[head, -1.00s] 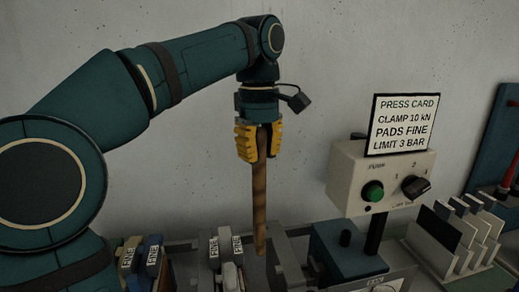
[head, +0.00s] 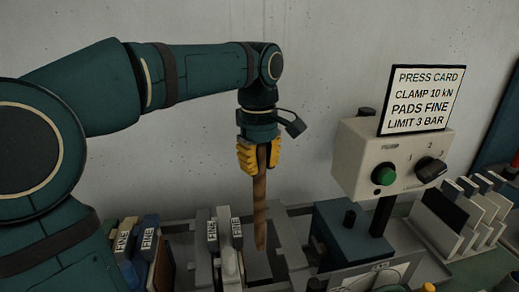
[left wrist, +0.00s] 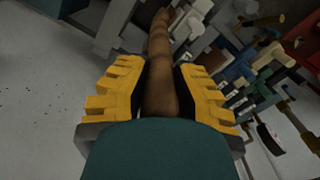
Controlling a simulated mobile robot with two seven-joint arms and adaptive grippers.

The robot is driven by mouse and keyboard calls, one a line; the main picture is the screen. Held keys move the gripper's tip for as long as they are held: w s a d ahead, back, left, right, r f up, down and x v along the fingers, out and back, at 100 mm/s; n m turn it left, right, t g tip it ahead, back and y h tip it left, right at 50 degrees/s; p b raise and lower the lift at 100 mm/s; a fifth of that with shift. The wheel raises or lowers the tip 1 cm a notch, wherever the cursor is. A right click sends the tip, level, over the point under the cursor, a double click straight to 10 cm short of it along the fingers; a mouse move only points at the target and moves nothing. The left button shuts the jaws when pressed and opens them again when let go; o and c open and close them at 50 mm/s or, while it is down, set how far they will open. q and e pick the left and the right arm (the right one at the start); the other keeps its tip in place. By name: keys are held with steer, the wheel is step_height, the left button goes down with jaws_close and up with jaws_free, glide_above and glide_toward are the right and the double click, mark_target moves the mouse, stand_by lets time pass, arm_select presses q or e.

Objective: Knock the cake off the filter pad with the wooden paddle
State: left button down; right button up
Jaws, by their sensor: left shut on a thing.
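My left gripper (head: 260,157) has yellow fingers pointing down and is shut on the brown wooden paddle (head: 260,215). The paddle hangs nearly upright, its lower end over the metal press frame (head: 287,252). In the left wrist view the paddle (left wrist: 160,75) runs away from between the yellow fingers (left wrist: 158,100). Pale pads with FINE labels (head: 212,237) stand in the frame just left of the paddle tip. The paddle tip looks apart from them. I cannot make out the cake. My right gripper is not in view.
A control box (head: 392,160) with a green button and black knob stands to the right, under a press card (head: 415,100). A blue block (head: 350,232) sits below it. A rack of white plates (head: 455,220) is at far right. Blue and tan FINE-labelled pieces (head: 140,245) stand at left.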

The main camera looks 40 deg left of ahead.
mark_target(259, 221)
arm_select(q)
step_height(259, 221, down, 14)
steer(key=b, duration=0.9)
steer(key=shift+f+b, duration=0.1)
steer(key=shift+b, duration=0.25)
steer(key=shift+f+b, duration=0.7)
steer(key=shift+f, duration=0.4)
steer(key=shift+s+a, duration=1.05)
steer(key=shift+s, duration=0.2)
steer(key=shift+w+d, duration=0.1)
